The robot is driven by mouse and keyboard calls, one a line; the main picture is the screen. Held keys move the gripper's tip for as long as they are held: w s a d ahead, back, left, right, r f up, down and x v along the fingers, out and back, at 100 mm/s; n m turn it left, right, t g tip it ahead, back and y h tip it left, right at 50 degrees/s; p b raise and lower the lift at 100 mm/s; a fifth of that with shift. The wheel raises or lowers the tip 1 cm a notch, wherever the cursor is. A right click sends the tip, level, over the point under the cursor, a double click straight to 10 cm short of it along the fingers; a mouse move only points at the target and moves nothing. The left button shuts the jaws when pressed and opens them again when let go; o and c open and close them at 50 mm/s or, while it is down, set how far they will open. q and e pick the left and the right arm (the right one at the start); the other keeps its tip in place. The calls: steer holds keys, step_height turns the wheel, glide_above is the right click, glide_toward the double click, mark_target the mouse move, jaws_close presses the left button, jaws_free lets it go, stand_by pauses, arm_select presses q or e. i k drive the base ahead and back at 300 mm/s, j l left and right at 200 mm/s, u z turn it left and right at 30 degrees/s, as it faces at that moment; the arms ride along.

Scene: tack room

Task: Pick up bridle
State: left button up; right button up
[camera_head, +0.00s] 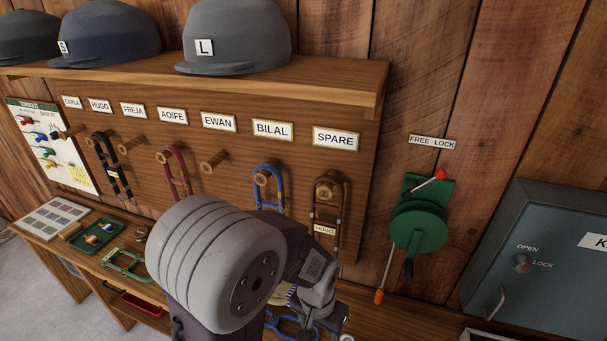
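Several bridles hang on a wooden peg rack. A black bridle (109,166) hangs near the HUGO label, a red one (178,172) under AOIFE, a blue one (268,196) under BILAL. A brown one (326,207) tagged HUGO hangs under SPARE. A green bridle (126,264) lies on the bench, and blue straps (287,326) show low beside my arm. My arm, seemingly the left, fills the lower middle. Its gripper (318,307) points down below the brown bridle; its fingers are too hidden to tell open from shut. No other gripper shows.
Several helmets, one marked L (236,38), stand on the shelf (330,82) above. A green lock reel (419,224) and a grey-blue cabinet (545,255) are on the right wall. The bench (75,262) holds a green tray (95,236) and a card.

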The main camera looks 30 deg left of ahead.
mark_target(116, 172)
steer(key=u, duration=2.45)
